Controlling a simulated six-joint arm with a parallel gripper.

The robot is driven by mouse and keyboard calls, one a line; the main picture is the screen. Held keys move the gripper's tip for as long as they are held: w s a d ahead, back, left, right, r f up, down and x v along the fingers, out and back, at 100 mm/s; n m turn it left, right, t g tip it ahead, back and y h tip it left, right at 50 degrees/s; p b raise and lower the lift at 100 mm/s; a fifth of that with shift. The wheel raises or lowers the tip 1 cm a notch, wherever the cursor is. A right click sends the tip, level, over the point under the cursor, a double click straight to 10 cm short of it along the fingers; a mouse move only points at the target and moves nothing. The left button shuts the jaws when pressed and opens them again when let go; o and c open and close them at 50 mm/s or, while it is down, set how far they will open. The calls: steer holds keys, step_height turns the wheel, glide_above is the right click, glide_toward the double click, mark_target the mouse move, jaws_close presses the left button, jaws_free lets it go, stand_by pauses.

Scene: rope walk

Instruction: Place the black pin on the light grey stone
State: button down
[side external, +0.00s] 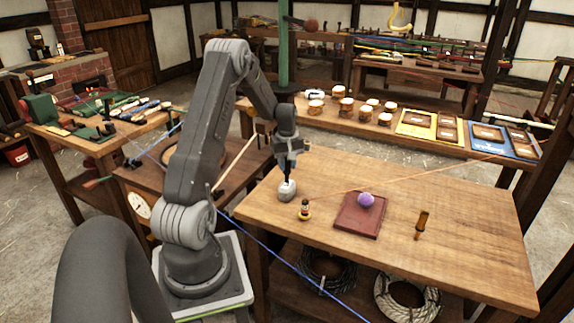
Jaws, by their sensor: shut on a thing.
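My gripper (289,155) points down over the left end of the wooden work table. It is shut on the black pin (288,171), which hangs upright beneath the jaws. The light grey stone (287,191) sits on the table directly below the pin. The pin's lower end is at the stone's top; I cannot tell whether they touch. The pin's upper part is hidden by the jaws.
On the wooden table (450,212), a small dark-and-orange piece (304,210) stands right of the stone. Further right are a dark red tray (358,224) with a purple ball (366,200) and a brown upright piece (421,224). An orange cord crosses the table.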

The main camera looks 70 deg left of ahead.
steer(key=shift+f, duration=0.25)
steer(key=c, duration=0.9)
jaws_free()
step_height(320, 180, up, 12)
steer(key=shift+f, duration=0.2)
steer(key=w+d+r+m+t+y, duration=0.1)
steer(key=d+r+m, duration=0.35)
steer(key=d, duration=0.55)
steer(key=w+d+r+m+t, duration=0.1)
steer(key=d+r+m, duration=0.2)
steer(key=d+r, duration=0.55)
steer(key=s+d+m+t, duration=0.1)
steer(key=s+d+m, duration=0.2)
steer(key=d, duration=0.4)
steer(key=s+d+f+m+t, duration=0.1)
steer(key=s+d+m, duration=0.3)
steer(key=d, duration=0.3)
steer(key=s+d+m+t+h, duration=0.1)
steer(key=s+d+m, duration=0.2)
steer(key=s+d, duration=0.3)
steer(key=shift+d+f+t, duration=0.3)
steer(key=shift+d, duration=0.5)
